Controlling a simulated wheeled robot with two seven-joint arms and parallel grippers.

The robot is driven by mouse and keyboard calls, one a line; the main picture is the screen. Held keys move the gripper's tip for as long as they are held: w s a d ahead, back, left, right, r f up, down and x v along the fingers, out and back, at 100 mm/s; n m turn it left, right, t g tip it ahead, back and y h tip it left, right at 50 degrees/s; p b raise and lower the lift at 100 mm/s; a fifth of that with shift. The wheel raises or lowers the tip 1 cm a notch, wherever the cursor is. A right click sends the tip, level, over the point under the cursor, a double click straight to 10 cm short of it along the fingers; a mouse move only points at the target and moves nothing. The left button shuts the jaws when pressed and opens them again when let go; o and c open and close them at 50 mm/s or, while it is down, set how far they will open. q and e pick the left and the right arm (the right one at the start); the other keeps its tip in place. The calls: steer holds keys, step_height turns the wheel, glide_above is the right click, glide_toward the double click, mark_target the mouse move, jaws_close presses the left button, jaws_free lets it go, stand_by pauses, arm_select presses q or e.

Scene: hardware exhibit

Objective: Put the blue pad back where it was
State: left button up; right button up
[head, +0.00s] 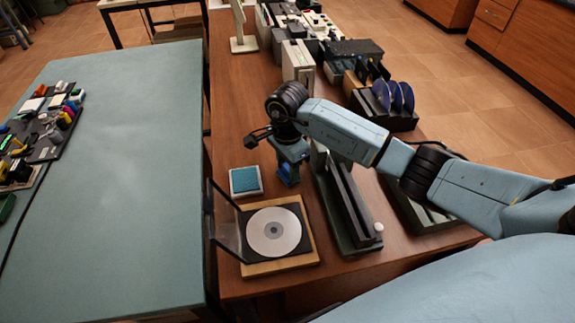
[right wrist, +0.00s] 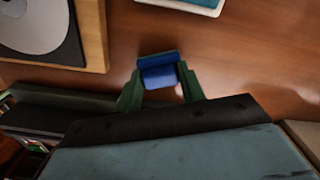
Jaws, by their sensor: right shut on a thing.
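My right gripper (head: 289,168) points down over the brown table, and its green fingers (right wrist: 160,85) are shut on a small blue pad (right wrist: 158,70). In the head view the blue pad (head: 288,176) shows just below the gripper, between a white-rimmed square tray with a teal surface (head: 245,181) on the left and a long dark slotted rack (head: 345,200) on the right. I cannot tell whether the pad touches the table. My left gripper is not in view.
A silver disc (head: 273,231) lies on a black plate in a wooden base (head: 305,259) nearest me, with a clear upright panel (head: 224,222) at its left. Blue discs (head: 392,95) stand in a dark holder farther back. A grey-green table (head: 120,170) adjoins on the left.

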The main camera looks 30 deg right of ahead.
mark_target(287, 168)
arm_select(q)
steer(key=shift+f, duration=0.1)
arm_select(e)
steer(key=shift+f, duration=0.1)
steer(key=o, duration=0.9)
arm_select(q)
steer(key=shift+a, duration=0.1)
arm_select(e)
steer(key=shift+r, duration=0.2)
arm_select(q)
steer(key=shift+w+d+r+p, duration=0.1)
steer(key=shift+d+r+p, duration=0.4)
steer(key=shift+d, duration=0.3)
arm_select(e)
steer(key=shift+r, duration=5.95)
